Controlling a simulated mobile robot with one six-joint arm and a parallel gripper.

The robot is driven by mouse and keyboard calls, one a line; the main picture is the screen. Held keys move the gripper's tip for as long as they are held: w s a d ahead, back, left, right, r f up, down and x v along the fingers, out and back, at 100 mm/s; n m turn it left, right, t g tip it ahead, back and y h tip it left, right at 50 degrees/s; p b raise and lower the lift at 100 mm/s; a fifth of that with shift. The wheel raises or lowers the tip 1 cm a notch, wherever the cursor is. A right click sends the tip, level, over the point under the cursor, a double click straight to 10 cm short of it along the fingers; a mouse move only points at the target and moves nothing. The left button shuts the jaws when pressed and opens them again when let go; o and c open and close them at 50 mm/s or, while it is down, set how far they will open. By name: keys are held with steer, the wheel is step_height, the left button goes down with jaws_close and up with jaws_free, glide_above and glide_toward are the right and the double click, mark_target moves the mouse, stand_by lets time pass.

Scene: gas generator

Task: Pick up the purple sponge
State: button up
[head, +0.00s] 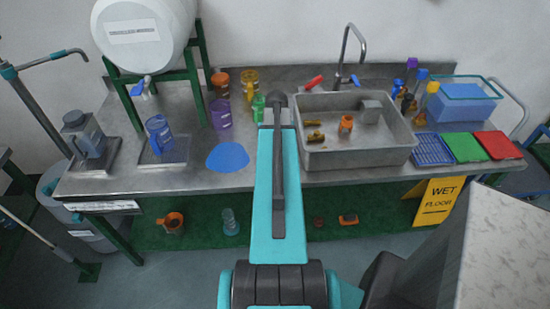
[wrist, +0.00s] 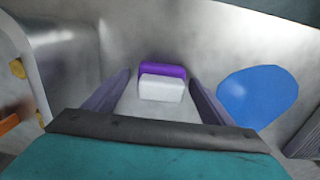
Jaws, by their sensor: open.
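The purple sponge (wrist: 161,70) shows in the wrist view as a purple band with a whitish block against it, on the metal surface. I cannot tell for sure whether both are one piece. My gripper (wrist: 160,82) is open, with its two grey-purple fingers on the left and right of the sponge and gaps on both sides. Neither finger visibly touches it. In the head view my teal arm covers this spot, and the sponge does not show there.
The steel sink (head: 347,157) stands close on the right in the head view, with its raised rim. A flat blue mat (head: 228,157) lies on the left. A purple mug (head: 221,115), a green bottle (head: 258,107) and orange mugs (head: 220,84) stand farther left and back.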

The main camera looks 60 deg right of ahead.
steer(key=c, duration=1.2)
steer(key=shift+o, duration=0.2)
steer(key=shift+r, duration=0.2)
steer(key=shift+r+b, duration=1.35)
steer(key=shift+r, duration=3.5)
